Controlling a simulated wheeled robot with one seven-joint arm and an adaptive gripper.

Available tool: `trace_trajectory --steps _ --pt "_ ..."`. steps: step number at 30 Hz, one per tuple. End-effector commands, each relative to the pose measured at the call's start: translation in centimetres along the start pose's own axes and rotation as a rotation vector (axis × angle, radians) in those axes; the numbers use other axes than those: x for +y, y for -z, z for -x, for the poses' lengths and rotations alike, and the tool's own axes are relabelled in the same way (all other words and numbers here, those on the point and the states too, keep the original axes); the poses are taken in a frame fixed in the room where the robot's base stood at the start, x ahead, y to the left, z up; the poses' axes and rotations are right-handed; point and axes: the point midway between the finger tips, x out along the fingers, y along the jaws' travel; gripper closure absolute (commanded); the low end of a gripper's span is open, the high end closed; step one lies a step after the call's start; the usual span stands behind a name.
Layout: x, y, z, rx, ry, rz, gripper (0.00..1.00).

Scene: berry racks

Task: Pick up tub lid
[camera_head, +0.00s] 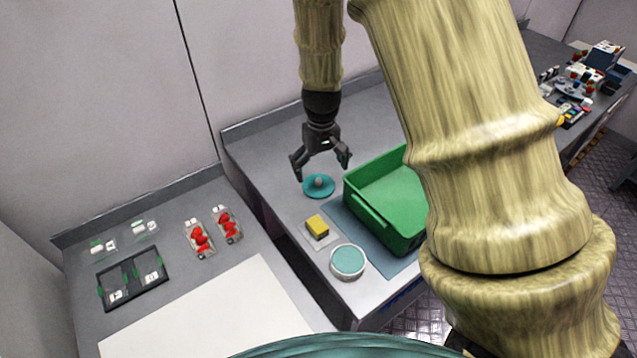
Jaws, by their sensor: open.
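The tub lid (319,187) is a round teal disc with a grey knob on top, lying flat on the grey counter left of the green crate. My gripper (321,166) hangs pointing down just above it, its two dark fingers spread to either side of the knob. It holds nothing. From this angle I cannot tell exactly how high the fingertips are above the lid. A round white tub (348,262) with a teal inside or content stands at the counter's front.
A green crate (365,212) stands on a blue-grey mat (343,220) right of the lid. A yellow block (317,226) sits in front of the lid. Clear punnets with red berries (199,240) and a black tray (133,279) lie on the left counter.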

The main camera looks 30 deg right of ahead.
Motion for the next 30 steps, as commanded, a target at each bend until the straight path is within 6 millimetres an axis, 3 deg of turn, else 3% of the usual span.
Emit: trace_trajectory --steps 6,24,30 --pt "-0.2 2.0 -1.9 -0.019 -0.003 0.001 0.00" --pt "0.5 1.9 -6.8 -0.020 -0.004 -0.001 0.00" --pt "0.5 2.0 -7.0 -0.020 -0.004 -0.001 0.00"
